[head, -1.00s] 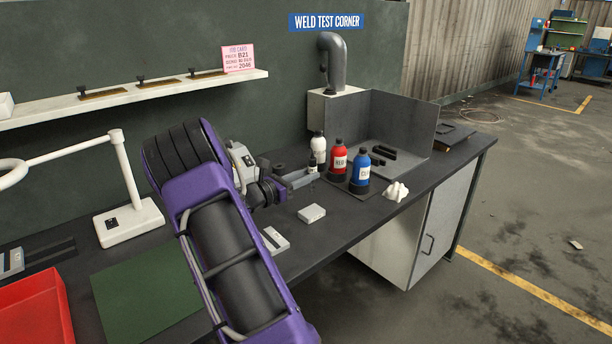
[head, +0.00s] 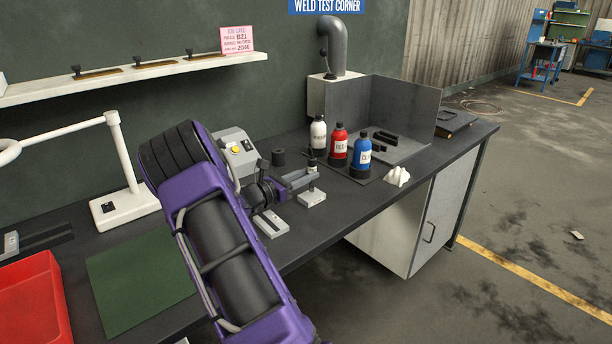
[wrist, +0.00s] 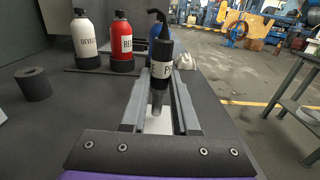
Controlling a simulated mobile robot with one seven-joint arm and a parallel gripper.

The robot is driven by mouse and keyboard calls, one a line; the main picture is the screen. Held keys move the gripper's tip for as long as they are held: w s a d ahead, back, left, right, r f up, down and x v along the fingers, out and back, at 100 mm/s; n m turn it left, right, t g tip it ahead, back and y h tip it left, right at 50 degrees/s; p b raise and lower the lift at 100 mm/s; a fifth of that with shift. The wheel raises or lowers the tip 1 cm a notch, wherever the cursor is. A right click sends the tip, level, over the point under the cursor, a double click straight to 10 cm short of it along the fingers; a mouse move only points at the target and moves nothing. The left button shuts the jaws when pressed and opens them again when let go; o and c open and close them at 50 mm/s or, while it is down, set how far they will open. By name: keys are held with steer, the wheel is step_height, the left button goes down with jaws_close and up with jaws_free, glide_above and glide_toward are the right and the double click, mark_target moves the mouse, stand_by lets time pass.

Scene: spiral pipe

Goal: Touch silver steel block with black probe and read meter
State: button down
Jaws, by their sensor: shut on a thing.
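My gripper (head: 302,180) is shut on the black probe (wrist: 161,62), a dark upright cylinder with a white label and a cable at its top. The probe also shows in the head view (head: 312,167). A pale grey block (head: 312,197) lies right below the probe. In the wrist view the block (wrist: 158,124) shows between my fingers under the probe's tip. I cannot tell whether tip and block touch. A second pale block with a dark stripe (head: 271,223) lies to the left. A grey box with a yellow button (head: 236,151), perhaps the meter, is partly hidden behind my arm; no reading is legible.
White (head: 318,135), red (head: 338,146) and blue (head: 362,154) bottles stand just behind and right of my gripper. A dark cylinder (head: 278,157) stands behind it. A crumpled white cloth (head: 397,176) lies near the front edge. A metal-walled booth (head: 412,108) is at the back right.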

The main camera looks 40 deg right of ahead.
steer(key=shift+f+b, duration=0.35)
steer(key=shift+f, duration=0.2)
stand_by(1.1)
step_height(320, 180, up, 7)
steer(key=p, duration=0.5)
stand_by(0.4)
stand_by(1.0)
